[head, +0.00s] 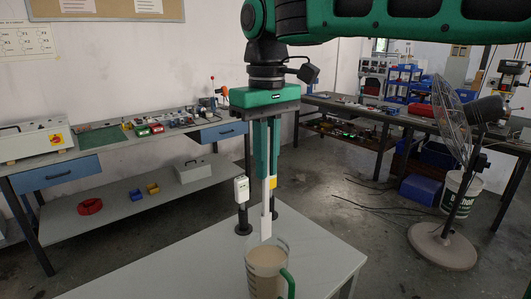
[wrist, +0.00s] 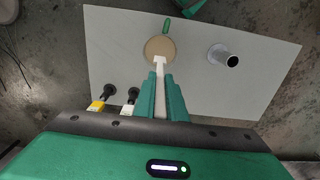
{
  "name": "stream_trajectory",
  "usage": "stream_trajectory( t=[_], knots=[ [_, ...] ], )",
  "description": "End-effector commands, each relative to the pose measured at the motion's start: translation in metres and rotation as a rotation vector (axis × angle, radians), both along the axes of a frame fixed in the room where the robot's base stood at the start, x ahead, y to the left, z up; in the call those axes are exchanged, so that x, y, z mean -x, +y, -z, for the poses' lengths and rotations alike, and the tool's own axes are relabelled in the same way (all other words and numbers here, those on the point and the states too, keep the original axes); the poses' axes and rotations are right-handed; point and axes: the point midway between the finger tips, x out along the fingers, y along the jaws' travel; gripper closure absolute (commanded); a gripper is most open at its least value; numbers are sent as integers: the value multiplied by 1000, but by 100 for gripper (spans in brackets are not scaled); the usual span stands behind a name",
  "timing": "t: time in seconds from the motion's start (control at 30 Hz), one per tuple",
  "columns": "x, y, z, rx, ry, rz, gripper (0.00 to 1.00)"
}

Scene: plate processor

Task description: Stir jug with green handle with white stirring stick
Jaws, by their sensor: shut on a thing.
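The jug with the green handle (head: 266,268) stands upright on the table near its front edge in the head view and holds a brown liquid. Its green handle (wrist: 167,25) points away at the top of the wrist view. My gripper (head: 267,176) is shut on the white stirring stick (head: 267,222) and points down above the jug. The stick hangs vertically, with its lower end at the jug's mouth. In the wrist view the stick (wrist: 160,66) overlaps the jug's opening (wrist: 159,49). I cannot tell whether its tip is in the liquid.
The grey table (head: 205,266) carries a white-topped device on a dark stand (head: 242,192). The wrist view shows two such dark stands (wrist: 109,92) (wrist: 133,95) and a grey cylinder (wrist: 221,55) right of the jug. A fan (head: 443,245) stands on the floor at right.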

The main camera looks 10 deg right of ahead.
Motion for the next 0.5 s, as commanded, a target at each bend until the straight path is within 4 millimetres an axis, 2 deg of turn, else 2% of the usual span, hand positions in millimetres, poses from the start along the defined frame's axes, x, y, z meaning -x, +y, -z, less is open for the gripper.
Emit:
stream_trajectory(
  t=[0.5],
  knots=[
    [0, -1, 36, 2, 0, 2, 100]
  ],
)
